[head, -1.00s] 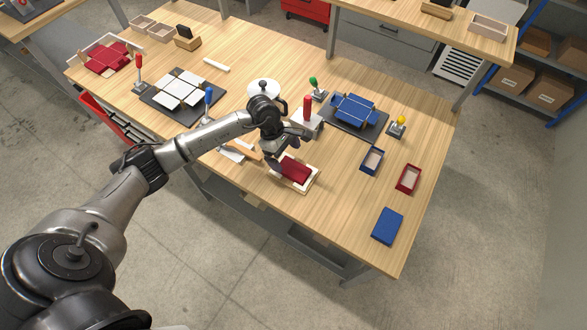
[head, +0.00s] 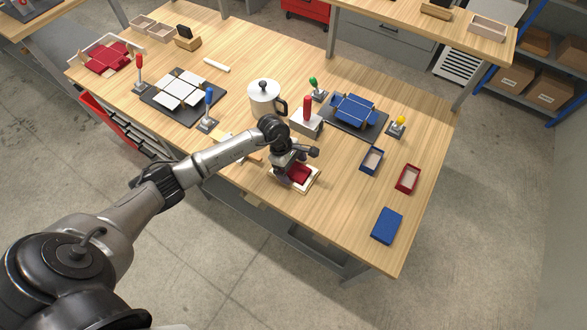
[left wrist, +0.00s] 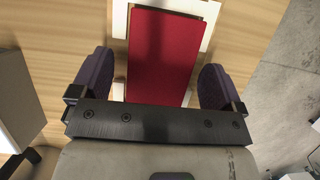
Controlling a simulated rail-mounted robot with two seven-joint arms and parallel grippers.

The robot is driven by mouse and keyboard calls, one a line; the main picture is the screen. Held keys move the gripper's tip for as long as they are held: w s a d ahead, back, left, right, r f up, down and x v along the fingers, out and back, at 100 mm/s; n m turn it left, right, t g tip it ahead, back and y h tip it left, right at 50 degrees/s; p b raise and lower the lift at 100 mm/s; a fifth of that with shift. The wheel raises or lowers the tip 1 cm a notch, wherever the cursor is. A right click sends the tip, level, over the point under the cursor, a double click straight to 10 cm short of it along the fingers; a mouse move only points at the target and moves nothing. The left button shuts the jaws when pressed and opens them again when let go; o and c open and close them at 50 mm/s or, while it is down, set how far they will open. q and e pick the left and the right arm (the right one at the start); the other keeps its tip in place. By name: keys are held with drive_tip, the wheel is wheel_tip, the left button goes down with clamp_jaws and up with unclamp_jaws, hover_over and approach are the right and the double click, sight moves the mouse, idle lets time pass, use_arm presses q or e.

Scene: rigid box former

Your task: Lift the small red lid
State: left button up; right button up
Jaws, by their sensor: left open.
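The small red lid (head: 303,171) lies in a pale tray (head: 313,184) near the table's front edge in the head view. My left gripper (head: 290,177) is over it and hides part of it. In the left wrist view the red lid (left wrist: 162,55) fills the middle, on a white frame (left wrist: 120,18). The two purple fingertips of my left gripper (left wrist: 157,88) stand on either side of the lid's near end, with a gap on each side. The gripper is open and empty. My right gripper is not in view.
A red open box (head: 408,180), a blue open box (head: 372,161) and a blue lid (head: 387,226) lie to the right. A red-handled tool (head: 307,118) and a white pot (head: 265,97) stand behind my left gripper. The tabletop between tray and blue lid is clear.

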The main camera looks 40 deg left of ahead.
use_arm(q)
drive_tip(key=shift+f, duration=0.15)
idle(0.4)
drive_tip(key=shift+c, duration=0.4)
drive_tip(key=c, duration=0.9)
